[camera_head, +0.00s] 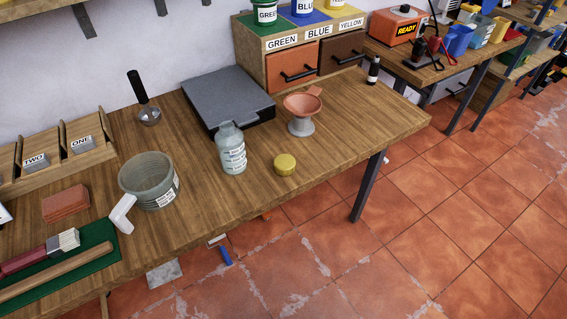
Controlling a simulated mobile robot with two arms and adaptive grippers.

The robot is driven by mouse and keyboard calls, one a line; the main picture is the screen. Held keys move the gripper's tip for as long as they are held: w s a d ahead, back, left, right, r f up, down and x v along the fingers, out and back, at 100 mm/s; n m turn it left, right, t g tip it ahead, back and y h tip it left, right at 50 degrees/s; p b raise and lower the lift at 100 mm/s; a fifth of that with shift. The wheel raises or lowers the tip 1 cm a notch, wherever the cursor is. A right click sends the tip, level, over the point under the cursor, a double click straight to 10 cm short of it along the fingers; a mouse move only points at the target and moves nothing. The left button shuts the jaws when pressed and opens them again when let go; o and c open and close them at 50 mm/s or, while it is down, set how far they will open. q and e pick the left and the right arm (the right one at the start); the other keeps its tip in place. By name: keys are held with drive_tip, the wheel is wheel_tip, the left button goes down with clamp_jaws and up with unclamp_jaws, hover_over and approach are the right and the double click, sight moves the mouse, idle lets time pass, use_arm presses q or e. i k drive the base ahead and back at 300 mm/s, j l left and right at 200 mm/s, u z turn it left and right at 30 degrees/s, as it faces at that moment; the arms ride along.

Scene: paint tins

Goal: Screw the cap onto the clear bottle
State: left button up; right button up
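The clear bottle (231,150) stands upright on the wooden workbench, with a pale see-through body and white labels with print. Its neck looks uncapped. A round yellow cap (285,164) lies on the bench to the right of the bottle, apart from it and close to the front edge. Neither of my grippers shows in the head view.
A grey flat-topped box (226,93) sits behind the bottle. A funnel on a stand (302,115) is right of it, and a grey-green measuring jug (148,180) is left. A small dark bottle (373,71) stands farther right. The bench front (340,145) is clear.

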sight(229, 143)
drive_tip(key=u, duration=0.3)
drive_tip(key=i+l+u, duration=0.15)
drive_tip(key=l+u, duration=0.7)
drive_tip(key=l, duration=0.25)
drive_tip(key=l+u, duration=0.1)
drive_tip(key=l, duration=1.2)
